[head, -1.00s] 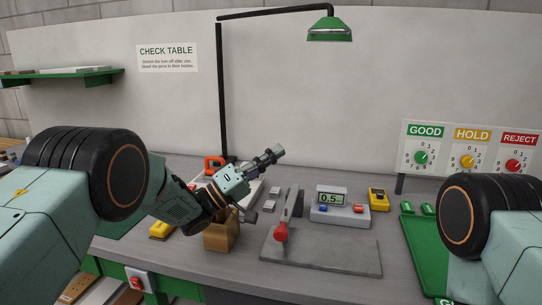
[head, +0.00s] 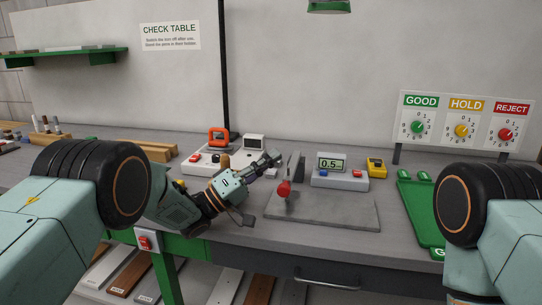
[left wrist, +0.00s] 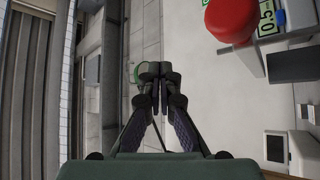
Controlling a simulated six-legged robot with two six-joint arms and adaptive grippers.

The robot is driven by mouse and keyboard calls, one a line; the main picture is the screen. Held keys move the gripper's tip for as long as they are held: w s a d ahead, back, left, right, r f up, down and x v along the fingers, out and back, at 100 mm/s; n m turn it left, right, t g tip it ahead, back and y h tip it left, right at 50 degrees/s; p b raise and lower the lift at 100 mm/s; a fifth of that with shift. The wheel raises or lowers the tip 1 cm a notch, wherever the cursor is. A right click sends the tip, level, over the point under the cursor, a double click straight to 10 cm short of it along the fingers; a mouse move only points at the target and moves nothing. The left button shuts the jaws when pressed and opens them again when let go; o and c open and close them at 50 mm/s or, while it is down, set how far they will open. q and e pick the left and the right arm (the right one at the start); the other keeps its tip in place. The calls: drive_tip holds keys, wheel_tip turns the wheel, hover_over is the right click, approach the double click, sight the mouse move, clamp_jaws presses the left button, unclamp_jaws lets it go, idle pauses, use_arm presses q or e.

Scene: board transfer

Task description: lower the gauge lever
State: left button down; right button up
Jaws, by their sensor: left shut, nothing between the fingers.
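The gauge lever has a red knob (head: 284,189) and stands on a grey base plate (head: 335,212) in the head view. A grey upright (head: 294,166) rises just behind the knob. The gauge box beside it has a display (head: 332,164) that reads 0.5. My left gripper (head: 275,158) is shut and empty, up and left of the knob in the picture and apart from it. In the left wrist view, the shut fingertips (left wrist: 156,72) are clear of the red knob (left wrist: 232,18), which is at the upper right. My right gripper is out of view.
A yellow meter (head: 376,167) stands right of the gauge box. A green tray (head: 419,208) lies farther right. A white station with an orange-handled part (head: 218,138) stands behind my left arm. The bench front (head: 310,258) has a drawer handle.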

use_arm(q)
drive_tip(key=v, duration=0.8)
drive_tip(key=f+v, duration=0.1)
drive_tip(key=v, duration=0.3)
drive_tip(key=shift+f, duration=0.15)
idle(0.5)
drive_tip(key=shift+d, duration=0.1)
